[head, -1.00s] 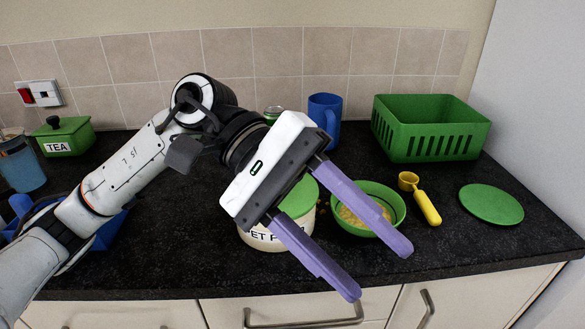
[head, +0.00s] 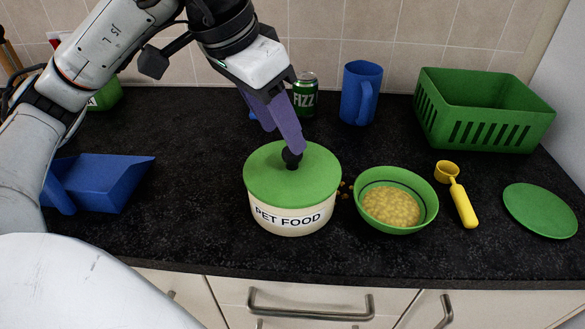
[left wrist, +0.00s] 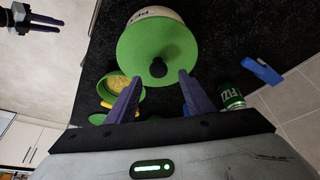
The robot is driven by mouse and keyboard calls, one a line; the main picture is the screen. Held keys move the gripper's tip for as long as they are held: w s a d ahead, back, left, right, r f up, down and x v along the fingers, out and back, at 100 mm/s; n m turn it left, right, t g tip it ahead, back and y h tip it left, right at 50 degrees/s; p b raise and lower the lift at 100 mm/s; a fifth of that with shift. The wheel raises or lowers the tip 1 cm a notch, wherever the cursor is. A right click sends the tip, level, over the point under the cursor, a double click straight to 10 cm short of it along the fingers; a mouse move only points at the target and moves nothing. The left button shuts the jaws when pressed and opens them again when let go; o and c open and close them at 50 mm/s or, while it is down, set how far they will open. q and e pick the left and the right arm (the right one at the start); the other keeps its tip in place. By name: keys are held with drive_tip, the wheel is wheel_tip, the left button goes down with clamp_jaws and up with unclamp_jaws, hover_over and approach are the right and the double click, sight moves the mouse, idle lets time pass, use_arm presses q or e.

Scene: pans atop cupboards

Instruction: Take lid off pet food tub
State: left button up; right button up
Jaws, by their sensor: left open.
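My left gripper (head: 290,150) points down at the knob from above and behind. In the left wrist view my left gripper (left wrist: 160,76) is open, with the knob just ahead of and between its fingertips. Part of my right gripper (left wrist: 42,22) seems to show at that view's top left; its jaws are unclear.
A green bowl of food (head: 396,204) stands close right of the tub, with a yellow scoop (head: 462,200) and green disc (head: 540,210) beyond. A fizz can (head: 304,97), blue mug (head: 361,93) and green basket (head: 483,112) stand behind. A blue scoop (head: 100,182) lies left.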

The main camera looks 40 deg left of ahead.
sight(289, 152)
use_arm(q)
drive_tip(key=x, duration=0.4)
drive_tip(key=shift+d+f, duration=0.15)
drive_tip(key=shift+f, duration=0.15)
drive_tip(key=shift+c, duration=0.4)
clamp_jaws()
